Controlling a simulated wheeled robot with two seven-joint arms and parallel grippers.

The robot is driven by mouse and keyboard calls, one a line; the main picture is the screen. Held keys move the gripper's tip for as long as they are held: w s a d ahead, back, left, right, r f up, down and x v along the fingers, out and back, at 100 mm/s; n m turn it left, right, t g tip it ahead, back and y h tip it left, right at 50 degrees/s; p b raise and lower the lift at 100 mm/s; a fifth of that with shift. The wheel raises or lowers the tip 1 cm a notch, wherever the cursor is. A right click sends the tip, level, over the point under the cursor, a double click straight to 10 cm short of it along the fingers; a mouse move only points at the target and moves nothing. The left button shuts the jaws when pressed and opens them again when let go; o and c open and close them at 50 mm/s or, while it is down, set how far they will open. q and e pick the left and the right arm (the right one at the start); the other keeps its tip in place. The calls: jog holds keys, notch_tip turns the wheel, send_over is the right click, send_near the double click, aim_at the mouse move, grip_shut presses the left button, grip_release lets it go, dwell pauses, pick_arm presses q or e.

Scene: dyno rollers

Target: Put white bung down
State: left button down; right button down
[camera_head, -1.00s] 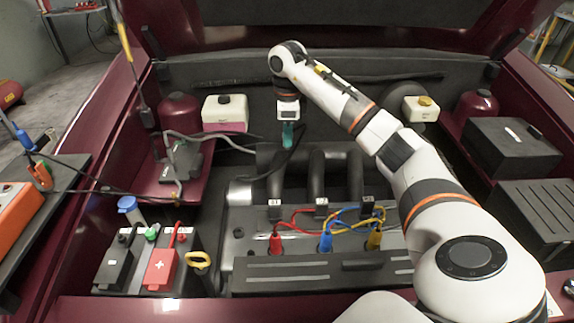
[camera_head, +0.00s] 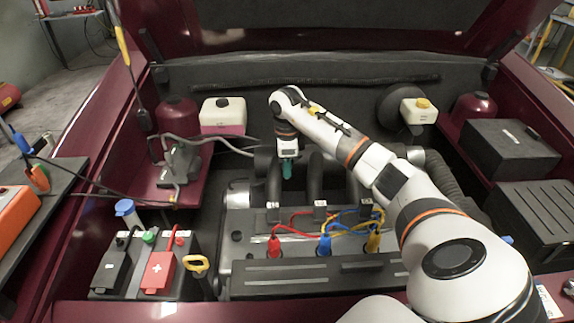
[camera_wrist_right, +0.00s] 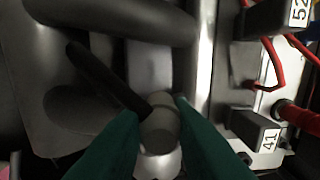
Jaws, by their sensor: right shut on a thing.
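My right gripper (camera_head: 287,172) has green fingers and points down over the dark intake pipes in the middle of the engine bay. In the right wrist view the gripper (camera_wrist_right: 160,112) is shut on a pale grey-white round piece, which I take for the white bung (camera_wrist_right: 160,132). A dark hose-like strip (camera_wrist_right: 105,78) runs up to the bung from the upper left. A bright metallic surface shows just below the bung; I cannot tell if they touch. In the head view the bung is too small to make out. My left gripper is not in view.
Thick dark pipes (camera_head: 316,178) lie close around the gripper. A black-and-red battery (camera_head: 158,270) stands front left. A white-and-pink tank (camera_head: 223,117) stands behind to the left.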

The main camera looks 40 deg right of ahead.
jog(key=shift+f, duration=0.1)
jog(key=c, duration=1.3)
grip_release()
notch_tip(320, 180, up, 12)
jog(key=shift+r, duration=0.15)
